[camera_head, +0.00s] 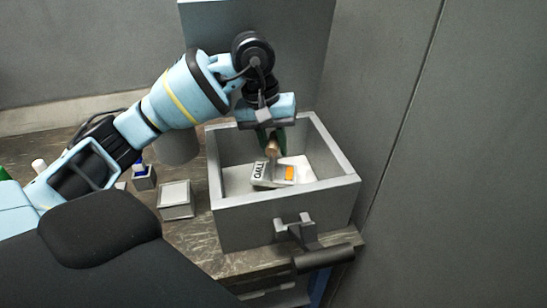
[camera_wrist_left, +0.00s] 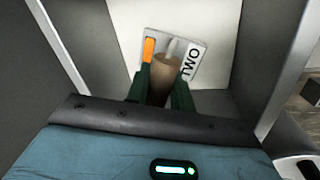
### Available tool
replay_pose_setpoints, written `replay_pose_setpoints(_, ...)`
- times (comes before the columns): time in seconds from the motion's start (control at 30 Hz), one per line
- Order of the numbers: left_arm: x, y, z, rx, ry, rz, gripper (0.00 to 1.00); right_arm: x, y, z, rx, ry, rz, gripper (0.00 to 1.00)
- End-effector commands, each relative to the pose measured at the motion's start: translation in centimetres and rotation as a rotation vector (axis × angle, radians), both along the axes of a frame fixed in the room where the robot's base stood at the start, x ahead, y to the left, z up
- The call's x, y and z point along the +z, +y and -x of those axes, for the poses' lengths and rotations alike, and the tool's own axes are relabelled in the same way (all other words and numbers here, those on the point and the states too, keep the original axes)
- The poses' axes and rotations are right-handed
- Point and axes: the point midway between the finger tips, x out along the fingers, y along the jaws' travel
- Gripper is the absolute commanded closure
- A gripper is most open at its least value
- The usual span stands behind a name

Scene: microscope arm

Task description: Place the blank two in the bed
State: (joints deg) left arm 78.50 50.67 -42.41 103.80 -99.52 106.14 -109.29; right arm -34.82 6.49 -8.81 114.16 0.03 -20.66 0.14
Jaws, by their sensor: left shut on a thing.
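The blank two (camera_head: 287,181) is a small light plate marked "TWO" with an orange patch and a tan, peg-like handle. It also shows in the left wrist view (camera_wrist_left: 210,48). My left gripper (camera_head: 271,140) points down with its dark green fingers shut on the handle, also seen in the left wrist view (camera_wrist_left: 160,88). The plate is inside the grey open-topped box (camera_head: 285,215), which looks like the bed, over its pale floor. I cannot tell whether the plate touches the floor. My right gripper is not in view.
The box's walls rise around the plate, and a handle (camera_head: 300,229) sticks out in front. A small grey block (camera_head: 175,200) and a blue-topped item (camera_head: 142,175) stand left of the box on the worktop. A grey wall (camera_head: 450,170) stands close on the right.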

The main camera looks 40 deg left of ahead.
Motion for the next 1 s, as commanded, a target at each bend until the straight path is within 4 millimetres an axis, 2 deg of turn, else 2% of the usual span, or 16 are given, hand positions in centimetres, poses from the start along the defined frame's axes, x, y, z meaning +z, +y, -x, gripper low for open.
replay_pose_setpoints(0.17, 0.0, 0.0, 0.0, 0.0, -0.005, 0.001, 1.0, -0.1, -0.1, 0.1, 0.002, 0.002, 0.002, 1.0)
replay_pose_setpoints(0.5, -3.4, 0.0, 0.0, 0.001, -0.005, 0.001, 1.0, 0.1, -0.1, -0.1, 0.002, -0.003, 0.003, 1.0)
replay_pose_setpoints(0.9, -3.9, 0.0, 0.0, 0.0, -0.004, 0.0, 1.0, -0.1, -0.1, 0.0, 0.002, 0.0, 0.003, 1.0)
replay_pose_setpoints(0.93, -4.1, 0.0, 0.0, 0.0, 0.0, -0.001, 0.76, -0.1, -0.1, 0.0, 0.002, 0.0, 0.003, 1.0)
replay_pose_setpoints(1.0, -4.0, 0.0, 0.0, 0.0, -0.001, 0.0, 0.67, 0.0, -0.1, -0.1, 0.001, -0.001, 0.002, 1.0)
